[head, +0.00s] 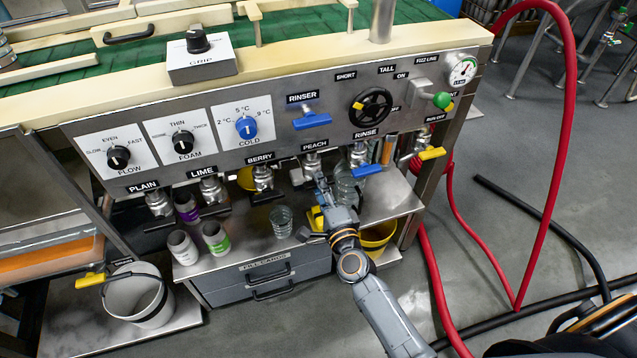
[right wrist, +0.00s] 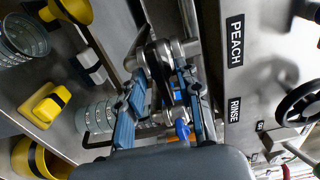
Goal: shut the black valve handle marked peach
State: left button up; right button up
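The label PEACH (head: 315,144) is on the steel panel, and it also shows in the right wrist view (right wrist: 236,40). The metal peach valve (right wrist: 160,55) is below that label, partly covered by my right gripper in the head view. My right gripper (head: 322,184) is right at this valve. In the right wrist view its two blue-grey fingers (right wrist: 160,85) stand apart, on either side of the valve's metal parts. My left gripper is out of view.
The berry valve (head: 263,178) is left of peach; the blue-handled rinse valve (head: 366,170) is close on the right. A glass jar (head: 281,222) and a yellow-black block (right wrist: 48,104) are on the shelf below. A red hose (head: 560,130) runs at the right.

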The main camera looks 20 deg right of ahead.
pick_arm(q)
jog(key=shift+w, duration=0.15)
pick_arm(e)
jog(key=s, duration=1)
jog(key=shift+s+d, duration=0.2)
jog(key=s+a+f+n+g+y, duration=0.1)
jog(key=s+f+n+g, duration=0.6)
jog(key=f, duration=0.6)
jog(key=s+a+f+n+g+y, duration=0.15)
jog(key=s+f+n+g, duration=0.25)
jog(key=s+f+n, duration=0.65)
jog(key=s+d+f+n+g+h, duration=0.25)
jog(key=s+d+f+g, duration=0.2)
jog(key=f, duration=0.35)
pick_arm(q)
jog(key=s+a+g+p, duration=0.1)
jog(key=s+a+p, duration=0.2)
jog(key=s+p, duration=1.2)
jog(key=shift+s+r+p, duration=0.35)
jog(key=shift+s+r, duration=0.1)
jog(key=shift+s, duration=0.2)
pick_arm(e)
jog(key=s+d+g, duration=0.1)
jog(key=s+d, duration=0.3)
jog(key=s, duration=1.3)
jog(key=shift+d+r+h, duration=0.15)
jog(key=shift+d+h, duration=0.05)
jog(key=shift+h, duration=0.1)
